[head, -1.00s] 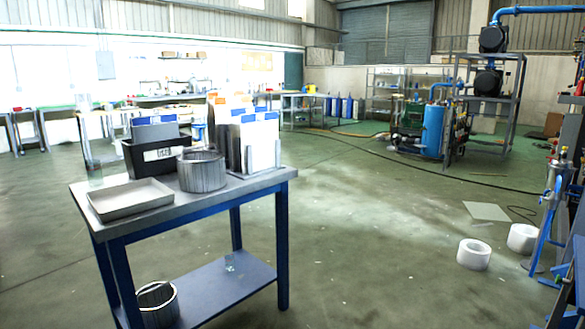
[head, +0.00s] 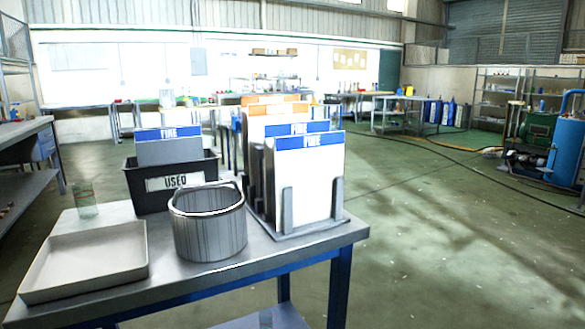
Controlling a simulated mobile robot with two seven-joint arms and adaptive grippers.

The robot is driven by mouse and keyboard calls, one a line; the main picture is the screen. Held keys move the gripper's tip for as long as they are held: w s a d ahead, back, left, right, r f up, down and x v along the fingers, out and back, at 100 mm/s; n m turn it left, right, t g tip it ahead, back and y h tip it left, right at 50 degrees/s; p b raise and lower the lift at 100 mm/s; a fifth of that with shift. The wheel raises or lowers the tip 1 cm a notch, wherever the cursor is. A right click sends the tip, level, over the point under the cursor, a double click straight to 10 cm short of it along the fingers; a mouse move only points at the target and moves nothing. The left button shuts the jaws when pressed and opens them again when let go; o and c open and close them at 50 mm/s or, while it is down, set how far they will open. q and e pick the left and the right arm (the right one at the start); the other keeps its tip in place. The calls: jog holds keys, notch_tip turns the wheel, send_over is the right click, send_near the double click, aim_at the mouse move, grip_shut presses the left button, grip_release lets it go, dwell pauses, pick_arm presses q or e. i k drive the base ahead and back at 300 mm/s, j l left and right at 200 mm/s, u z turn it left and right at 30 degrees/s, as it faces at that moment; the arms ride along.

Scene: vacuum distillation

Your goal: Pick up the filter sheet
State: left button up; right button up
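Several white filter sheets with blue "FINE" headers stand upright in a grey rack on the table; the front filter sheet (head: 309,185) faces me. Sheets with orange headers (head: 275,112) stand behind them in the rack. A grey sheet with a blue "FINE" header (head: 169,147) stands in a black bin (head: 222,168) labelled "USED", left of the rack. Neither of my grippers shows in the head view.
The metal table (head: 340,236) also holds a ribbed metal pot (head: 209,226) in front of the bin, a shallow empty tray (head: 84,262) at the left and a clear glass (head: 86,200). The floor (head: 440,240) right of the table is open. Another bench (head: 30,128) stands at far left.

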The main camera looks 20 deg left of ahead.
aim_at(311, 163)
jog(key=i+l+u, duration=0.15)
jog(key=i+u, duration=0.2)
jog(key=i+l+u, duration=0.2)
jog(key=u, duration=0.15)
jog(key=i+l+u, duration=0.4)
